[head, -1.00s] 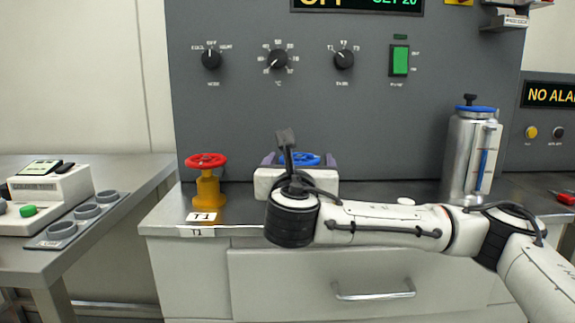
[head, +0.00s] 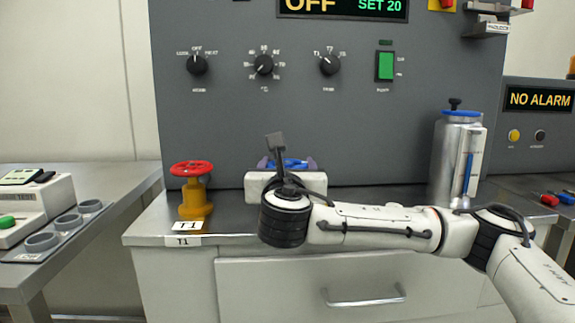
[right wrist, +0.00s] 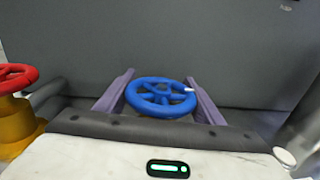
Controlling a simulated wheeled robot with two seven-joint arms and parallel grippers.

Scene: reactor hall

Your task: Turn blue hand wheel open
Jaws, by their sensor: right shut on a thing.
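The blue hand wheel (head: 287,164) is at the back of the bench, mostly hidden behind my right gripper and wrist in the head view. In the right wrist view the blue wheel (right wrist: 161,97) shows whole, with several spokes and a small white mark on the right of its rim. My right gripper (right wrist: 160,78) has its two purple fingers on the left and right sides of the rim, shut on the wheel. In the head view my right gripper (head: 288,161) points toward the grey panel. The wheel's stem is hidden. My left gripper is not in view.
A red hand wheel (head: 191,168) on a yellow valve body, by a T1 label (head: 188,226), stands left of my gripper. A steel canister (head: 452,165) stands to the right. The grey control panel (head: 350,130) rises close behind. A drawer handle (head: 363,297) is below.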

